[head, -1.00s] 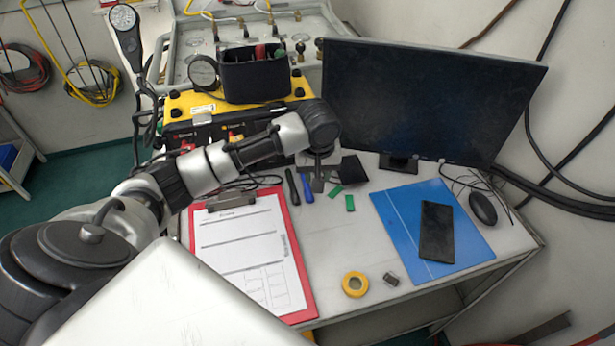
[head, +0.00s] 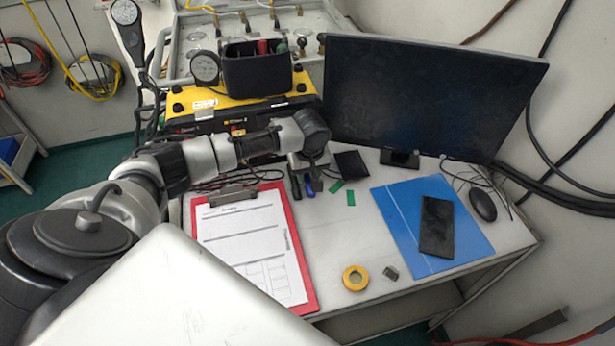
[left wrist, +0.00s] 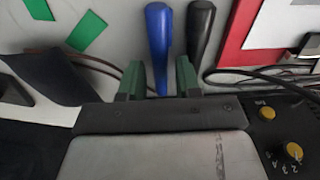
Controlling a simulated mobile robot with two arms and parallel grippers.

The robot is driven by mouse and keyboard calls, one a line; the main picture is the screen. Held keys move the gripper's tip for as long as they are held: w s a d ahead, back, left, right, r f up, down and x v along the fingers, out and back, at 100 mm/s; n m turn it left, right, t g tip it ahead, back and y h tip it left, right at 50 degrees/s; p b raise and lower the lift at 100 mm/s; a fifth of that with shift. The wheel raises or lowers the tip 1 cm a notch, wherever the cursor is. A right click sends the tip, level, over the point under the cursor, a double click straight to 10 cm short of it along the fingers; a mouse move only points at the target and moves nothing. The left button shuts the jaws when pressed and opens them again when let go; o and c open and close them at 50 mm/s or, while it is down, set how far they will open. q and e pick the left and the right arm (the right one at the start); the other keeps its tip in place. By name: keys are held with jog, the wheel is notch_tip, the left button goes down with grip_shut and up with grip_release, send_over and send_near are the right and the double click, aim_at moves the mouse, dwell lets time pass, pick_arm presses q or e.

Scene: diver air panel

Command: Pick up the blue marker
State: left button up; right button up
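The blue marker (head: 308,188) lies on the white desk beside a black marker (head: 295,187). In the left wrist view the blue marker (left wrist: 158,35) points up and down the picture, with its lower end between the green fingertips of my left gripper (left wrist: 159,80). The fingers stand apart, one on each side, with a visible gap to the marker. The black marker (left wrist: 201,30) is just right of the right finger. In the head view my left gripper (head: 312,168) is partly hidden under its wrist, at the markers' far end. My right gripper is not in view.
A red clipboard (head: 312,304) lies left of the markers. Green pieces (head: 350,197) and a dark pad (head: 352,165) lie right of them. The monitor (head: 430,100) and yellow air panel (head: 200,103) stand behind.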

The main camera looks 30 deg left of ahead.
pick_arm(q)
jog(key=shift+w+f, duration=0.1)
jog(key=shift+f, duration=0.5)
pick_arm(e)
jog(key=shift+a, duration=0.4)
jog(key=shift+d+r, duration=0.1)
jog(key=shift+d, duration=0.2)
pick_arm(q)
jog(key=c, duration=0.6)
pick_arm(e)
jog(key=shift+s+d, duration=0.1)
